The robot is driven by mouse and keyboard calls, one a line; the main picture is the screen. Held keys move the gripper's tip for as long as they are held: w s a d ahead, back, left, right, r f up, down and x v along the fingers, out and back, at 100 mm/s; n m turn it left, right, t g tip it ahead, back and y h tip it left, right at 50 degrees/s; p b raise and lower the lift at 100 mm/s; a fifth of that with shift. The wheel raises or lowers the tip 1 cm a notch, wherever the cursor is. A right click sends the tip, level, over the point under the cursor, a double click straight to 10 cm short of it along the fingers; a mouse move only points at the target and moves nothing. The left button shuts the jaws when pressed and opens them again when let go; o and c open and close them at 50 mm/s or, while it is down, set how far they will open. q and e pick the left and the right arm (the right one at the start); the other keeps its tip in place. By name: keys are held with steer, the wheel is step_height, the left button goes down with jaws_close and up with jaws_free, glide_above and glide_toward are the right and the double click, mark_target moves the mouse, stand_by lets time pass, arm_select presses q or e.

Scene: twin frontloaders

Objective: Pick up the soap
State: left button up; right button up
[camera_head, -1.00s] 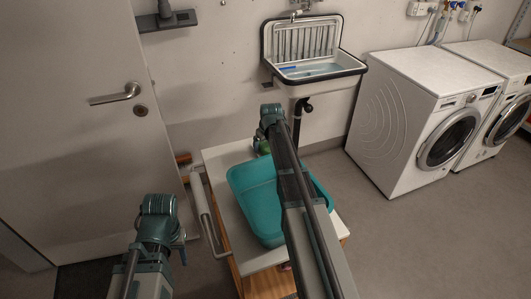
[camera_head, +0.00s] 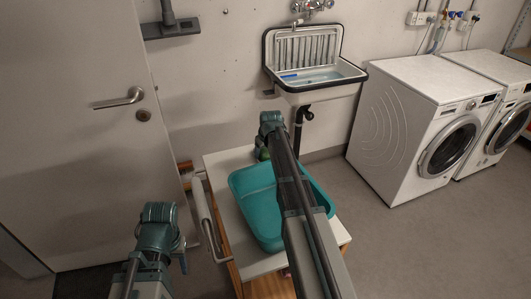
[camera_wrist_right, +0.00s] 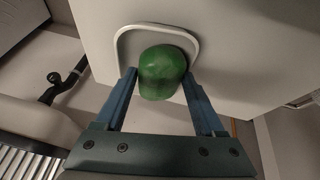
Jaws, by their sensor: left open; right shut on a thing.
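The green, rounded soap (camera_wrist_right: 162,72) sits between the two blue fingers of my right gripper (camera_wrist_right: 159,84) in the right wrist view. The fingers are shut on its sides. In the head view a small green part of the soap (camera_head: 262,154) shows just below my right wrist, at the back of the white cart top. My right forearm hides part of that area. My left gripper (camera_head: 182,256) is at the lower left in the head view, open and away from the soap, left of the cart. Its fingers are mostly hidden.
A teal basin (camera_head: 256,209) stands on the white cart top (camera_head: 225,172), under my right forearm. A white sink (camera_head: 318,86) hangs on the wall behind. A washing machine (camera_head: 405,125) stands at the right. Grey floor is free between it and the cart. A door (camera_head: 80,150) is at the left.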

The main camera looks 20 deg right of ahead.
steer(key=shift+d+f, duration=0.2)
steer(key=shift+d, duration=0.55)
steer(key=shift+w+r+p, duration=0.15)
steer(key=shift+r+p, duration=0.3)
steer(key=shift+p, duration=0.35)
step_height(320, 180, up, 10)
steer(key=p, duration=1)
steer(key=shift+w+a+r+p, duration=0.1)
steer(key=shift+r+p, duration=0.05)
steer(key=shift+p, duration=0.2)
steer(key=shift+r, duration=0.1)
